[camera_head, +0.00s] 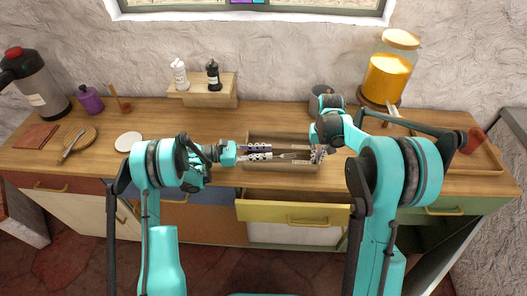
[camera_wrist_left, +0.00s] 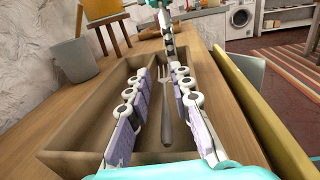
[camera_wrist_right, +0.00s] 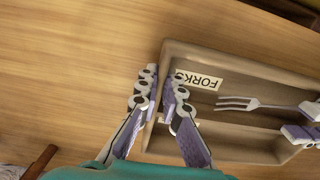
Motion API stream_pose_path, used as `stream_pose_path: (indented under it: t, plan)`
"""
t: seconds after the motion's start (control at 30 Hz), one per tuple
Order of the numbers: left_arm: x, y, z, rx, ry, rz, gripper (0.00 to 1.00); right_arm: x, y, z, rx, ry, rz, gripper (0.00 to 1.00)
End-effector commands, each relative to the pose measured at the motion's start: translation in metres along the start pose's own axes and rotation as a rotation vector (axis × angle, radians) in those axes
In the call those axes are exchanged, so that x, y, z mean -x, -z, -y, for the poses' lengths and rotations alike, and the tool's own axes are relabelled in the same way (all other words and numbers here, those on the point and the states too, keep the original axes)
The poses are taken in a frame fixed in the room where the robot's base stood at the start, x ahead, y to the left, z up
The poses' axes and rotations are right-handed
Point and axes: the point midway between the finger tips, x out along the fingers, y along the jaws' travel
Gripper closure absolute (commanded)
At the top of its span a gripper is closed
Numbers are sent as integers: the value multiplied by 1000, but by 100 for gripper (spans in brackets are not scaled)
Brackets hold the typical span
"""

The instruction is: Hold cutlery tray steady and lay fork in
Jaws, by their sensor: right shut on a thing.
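The wooden cutlery tray (camera_head: 284,169) sits on the counter with a lengthwise divider. The metal fork (camera_wrist_left: 165,108) appears to lie in one compartment, tines pointing away from my left gripper. In the right wrist view the fork (camera_wrist_right: 245,103) is in the compartment with the FORKS label (camera_wrist_right: 199,80). My left gripper (camera_wrist_left: 166,75) is open over the tray, its fingers apart on either side of the fork. My right gripper (camera_wrist_right: 160,72) is shut on the tray's end wall (camera_wrist_right: 158,112), one finger on each side. Whether the fork touches the tray floor is unclear.
A grey pot (camera_head: 322,100) stands behind the tray. A yellow drawer (camera_head: 292,212) is pulled out below it. A juice dispenser (camera_head: 388,78) and a wooden tray (camera_head: 484,168) are to the right.

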Motion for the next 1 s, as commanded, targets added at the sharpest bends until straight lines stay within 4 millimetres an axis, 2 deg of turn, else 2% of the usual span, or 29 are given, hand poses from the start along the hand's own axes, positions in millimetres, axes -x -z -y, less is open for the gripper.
stream_pose_path:
  t: [0.37, 0.47, 0.8, 1.0]
  plan:
    - [4, 0, 0, 0, -1, 0, 68, 0, 0, 0, 0, 0, 0, 100]
    - [16, 0, -1, 0, -3, 0, 68, 0, 0, 0, 0, 0, 0, 100]
    - [89, 0, -1, 0, -4, 0, 68, 0, 0, 0, 0, 0, 0, 100]
    - [114, 0, -1, 0, -1, 0, 68, 0, 0, 0, 0, 0, 0, 100]
